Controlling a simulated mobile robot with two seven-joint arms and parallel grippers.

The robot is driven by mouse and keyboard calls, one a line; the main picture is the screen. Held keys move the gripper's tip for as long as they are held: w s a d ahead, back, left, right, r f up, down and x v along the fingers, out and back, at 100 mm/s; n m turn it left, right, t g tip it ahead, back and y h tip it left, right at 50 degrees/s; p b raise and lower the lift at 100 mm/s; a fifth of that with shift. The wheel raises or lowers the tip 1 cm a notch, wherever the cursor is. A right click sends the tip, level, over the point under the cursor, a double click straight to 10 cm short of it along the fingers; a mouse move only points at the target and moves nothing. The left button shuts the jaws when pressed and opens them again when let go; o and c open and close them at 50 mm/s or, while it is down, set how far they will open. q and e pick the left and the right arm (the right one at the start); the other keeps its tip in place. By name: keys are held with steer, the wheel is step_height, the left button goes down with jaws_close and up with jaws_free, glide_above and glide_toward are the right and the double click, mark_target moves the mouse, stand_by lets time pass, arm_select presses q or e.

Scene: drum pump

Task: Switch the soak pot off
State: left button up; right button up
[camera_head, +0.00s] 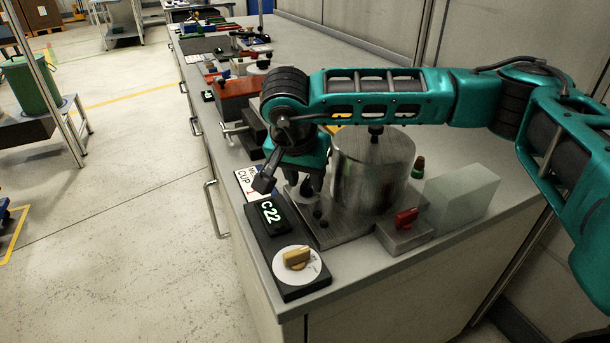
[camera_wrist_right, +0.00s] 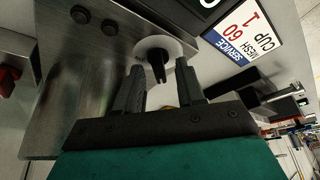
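A steel cylindrical pot (camera_head: 372,168), which I take for the soak pot, stands on a metal base plate (camera_head: 345,232) on the bench. In the right wrist view, a dark knob on a white disc (camera_wrist_right: 157,48) sits on that plate. My right gripper (camera_head: 308,186) points down at the plate beside the pot. Its two fingers (camera_wrist_right: 159,68) are open, one on each side of the dark knob, with visible gaps. In the head view the gripper largely hides this knob. My left gripper is out of view.
A black box with a lit C22 display (camera_head: 271,212) and a tan knob (camera_head: 296,258) stands at the bench's front edge. A small metal box with a red switch (camera_head: 406,218) and a translucent block (camera_head: 462,195) stand right of the pot. A sign lies beside the black box.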

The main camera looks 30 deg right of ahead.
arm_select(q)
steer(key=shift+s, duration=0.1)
arm_select(e)
steer(key=shift+r, duration=0.2)
arm_select(q)
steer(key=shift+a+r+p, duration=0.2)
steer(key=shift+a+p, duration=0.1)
steer(key=shift+p, duration=0.3)
arm_select(e)
steer(key=v, duration=1.2)
steer(key=shift+s+a+r, duration=0.15)
steer(key=shift+a+r, duration=0.05)
steer(key=shift+r, duration=0.05)
steer(key=shift+s, duration=0.1)
